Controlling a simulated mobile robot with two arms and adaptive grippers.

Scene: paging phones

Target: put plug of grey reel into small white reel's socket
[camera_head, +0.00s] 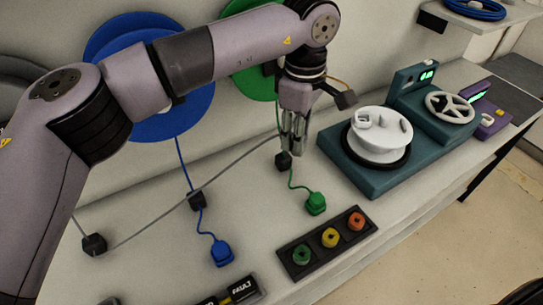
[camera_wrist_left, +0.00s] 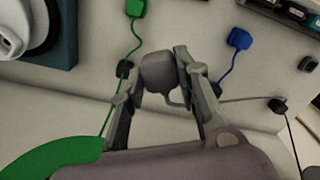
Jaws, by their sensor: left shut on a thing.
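My left gripper (camera_head: 295,145) points down above the table, left of the teal machine, and is shut on the grey plug. The grey plug (camera_wrist_left: 158,72) sits between the fingers in the left wrist view. Its grey cable (camera_head: 190,194) runs left through a black block (camera_head: 94,244) toward the grey reel (camera_head: 14,82), mostly hidden behind my arm. The small white reel (camera_head: 379,145) sits on the teal machine (camera_head: 362,186), with a raised socket-like part on top. It shows partly in the left wrist view (camera_wrist_left: 12,30). My right gripper is not in view.
The blue plug (camera_head: 221,252) and green plug (camera_head: 316,203) lie on the table (camera_head: 160,255), their cables passing through black blocks. A button panel (camera_head: 328,240) stands near the front edge. Blue (camera_head: 185,120) and green (camera_head: 258,82) reels hang on the wall behind my arm.

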